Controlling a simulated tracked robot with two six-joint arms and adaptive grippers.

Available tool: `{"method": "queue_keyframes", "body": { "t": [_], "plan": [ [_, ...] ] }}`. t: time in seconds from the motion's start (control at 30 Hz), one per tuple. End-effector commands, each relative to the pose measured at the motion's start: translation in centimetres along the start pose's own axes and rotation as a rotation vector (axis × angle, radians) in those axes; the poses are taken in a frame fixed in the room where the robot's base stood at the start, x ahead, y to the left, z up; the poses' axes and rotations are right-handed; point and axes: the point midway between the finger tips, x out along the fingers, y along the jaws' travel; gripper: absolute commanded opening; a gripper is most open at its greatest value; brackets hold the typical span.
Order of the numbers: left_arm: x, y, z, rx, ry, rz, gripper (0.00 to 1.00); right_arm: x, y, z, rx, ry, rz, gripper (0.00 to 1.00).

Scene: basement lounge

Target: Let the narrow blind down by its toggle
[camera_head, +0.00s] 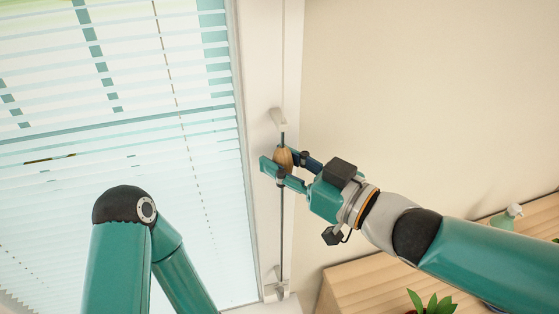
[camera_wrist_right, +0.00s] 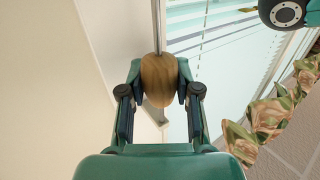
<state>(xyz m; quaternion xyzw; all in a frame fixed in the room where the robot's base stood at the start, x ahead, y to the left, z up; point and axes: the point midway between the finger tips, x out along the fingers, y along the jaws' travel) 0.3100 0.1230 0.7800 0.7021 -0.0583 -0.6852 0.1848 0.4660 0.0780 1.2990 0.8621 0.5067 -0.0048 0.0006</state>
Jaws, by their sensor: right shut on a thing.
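The blind (camera_head: 120,130) hangs in the window at the left of the head view, its pale teal slats spread over much of the pane. The toggle (camera_head: 283,160), a brown wooden knob, sits on a thin cord beside the window frame. My right gripper (camera_head: 282,166) is shut on the toggle; the right wrist view also shows the toggle (camera_wrist_right: 158,80) between its two fingers. The cord runs up past a pale bracket (camera_head: 277,118) and down to a lower fitting (camera_head: 276,286). My left arm shows at the lower left, but its gripper is out of view.
A wooden surface (camera_head: 345,285) with a green plant (camera_head: 432,303) and a bottle (camera_head: 505,218) is at the lower right. In the right wrist view, patterned fabric (camera_wrist_right: 268,118) lies at the right. The wall right of the cord is bare.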

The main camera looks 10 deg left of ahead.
Motion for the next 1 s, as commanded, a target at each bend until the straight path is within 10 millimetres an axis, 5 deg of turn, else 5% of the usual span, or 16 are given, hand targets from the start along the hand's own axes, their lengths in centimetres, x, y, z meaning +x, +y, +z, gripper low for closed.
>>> {"method": "queue_keyframes", "body": {
  "t": [0.2, 0.63, 1.0],
  "plan": [
    [-0.1, 0.0, 0.0, 0.0, 0.0, 0.0, 0.6, -0.1, 0.1, -0.7, -0.004, 0.014, 0.002, 0.6],
    [-0.1, 0.0, 0.0, 0.0, 0.001, 0.0, 0.6, -0.9, 0.1, -0.4, -0.003, 0.01, 0.004, 0.6],
    [-0.1, 0.0, 0.0, 0.0, 0.0, 0.0, 0.6, -7.5, 0.1, -0.4, -0.004, 0.012, 0.008, 0.6]
  ]
}}
